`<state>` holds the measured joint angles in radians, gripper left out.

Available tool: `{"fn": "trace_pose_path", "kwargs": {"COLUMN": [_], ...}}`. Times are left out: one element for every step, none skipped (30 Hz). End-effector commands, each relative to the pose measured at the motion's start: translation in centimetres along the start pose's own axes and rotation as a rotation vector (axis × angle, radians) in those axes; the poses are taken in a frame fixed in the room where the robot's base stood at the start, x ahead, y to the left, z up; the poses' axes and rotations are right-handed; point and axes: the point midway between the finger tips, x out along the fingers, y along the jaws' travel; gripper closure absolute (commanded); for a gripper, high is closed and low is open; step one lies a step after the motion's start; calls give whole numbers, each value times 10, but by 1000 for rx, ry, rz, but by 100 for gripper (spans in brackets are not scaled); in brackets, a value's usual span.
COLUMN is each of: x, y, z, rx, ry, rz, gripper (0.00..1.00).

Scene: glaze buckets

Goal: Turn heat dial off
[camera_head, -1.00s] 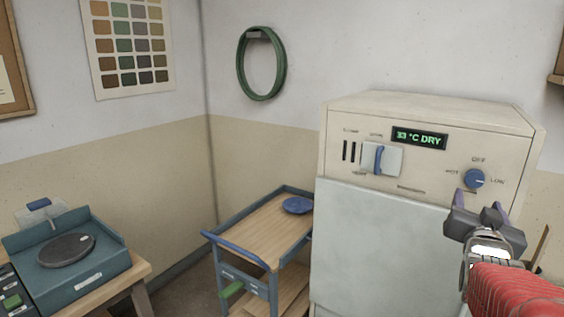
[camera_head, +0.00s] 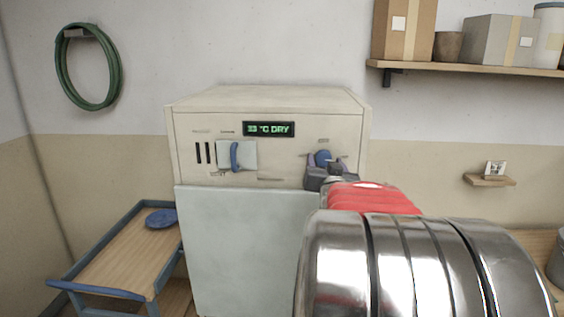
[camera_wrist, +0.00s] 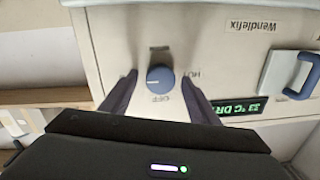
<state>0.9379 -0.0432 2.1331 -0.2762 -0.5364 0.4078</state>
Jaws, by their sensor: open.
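The heat dial is a round blue knob (camera_wrist: 160,79) on the cream cabinet's front panel. In the wrist view, which shows the panel upside down, OFF is below the knob and HOT is to its right. A pale mark on the knob seems to point left, away from OFF. My gripper (camera_wrist: 159,76) is open, with one finger on each side of the knob; I cannot tell whether either touches it. In the head view my gripper (camera_head: 325,172) partly hides the blue dial (camera_head: 322,157). The display (camera_head: 269,129) reads 33 °C DRY.
A white plate with a blue handle (camera_head: 235,155) is on the panel's left. A blue-framed cart (camera_head: 105,262) with a blue disc (camera_head: 161,218) stands left of the cabinet (camera_head: 250,240). A shelf with boxes (camera_head: 480,70) hangs at upper right.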

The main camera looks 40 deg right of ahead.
Motion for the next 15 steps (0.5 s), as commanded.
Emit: {"fn": "trace_pose_path", "kwargs": {"x": [1,1,1,1,1,1,1,1,1,1,1,1,1,1,1], "y": [0,0,0,-1,-1,-2,-2,-2,-3,-3,-3,-3,-3,-3,-4], "z": [0,0,0,0,0,1,1,1,1,1,1,1,1,1,1], "rx": [0,0,0,0,0,0,0,0,0,0,0,0,0,0,0], "ry": [0,0,-1,-1,-1,-1,-1,-1,-1,-1,-1,-1,-1,-1,-1], "rz": [0,-1,-1,-2,-2,-3,-4,-4,-5,-5,-5,-6,-6,-6,-6], "gripper": [45,45,45,45,45,45,45,45,48,50,53,55,57,60,62]}}
